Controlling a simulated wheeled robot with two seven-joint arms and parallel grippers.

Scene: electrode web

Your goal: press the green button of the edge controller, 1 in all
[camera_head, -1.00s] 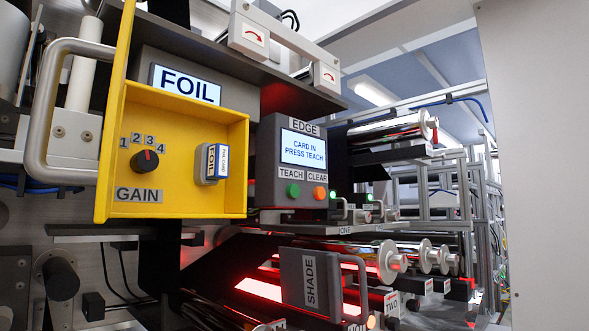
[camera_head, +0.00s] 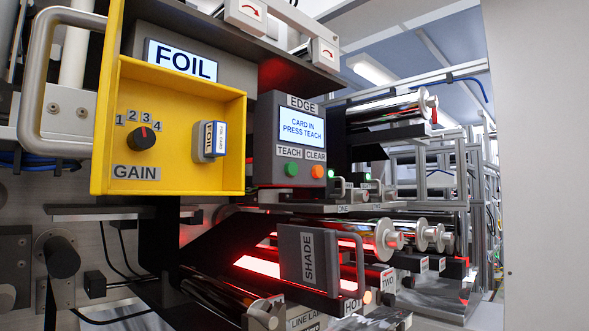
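The edge controller (camera_head: 262,145) is a dark grey box labelled EDGE, right of the yellow box. Its lit screen (camera_head: 302,126) reads "CARD IN PRESS TEACH". Below the screen, the round green button (camera_head: 291,169) sits under the TEACH label. An orange button (camera_head: 317,171) sits to its right under the CLEAR label. Nothing covers either button. Neither of my grippers is in view.
The yellow box (camera_head: 172,181) with a GAIN knob (camera_head: 142,138) and a FOIL card (camera_head: 210,141) juts out at the left, with a metal handle (camera_head: 28,100). The SHADE panel (camera_head: 305,258) and its handle stand below the controller. Shiny rollers (camera_head: 390,107) lie to the right.

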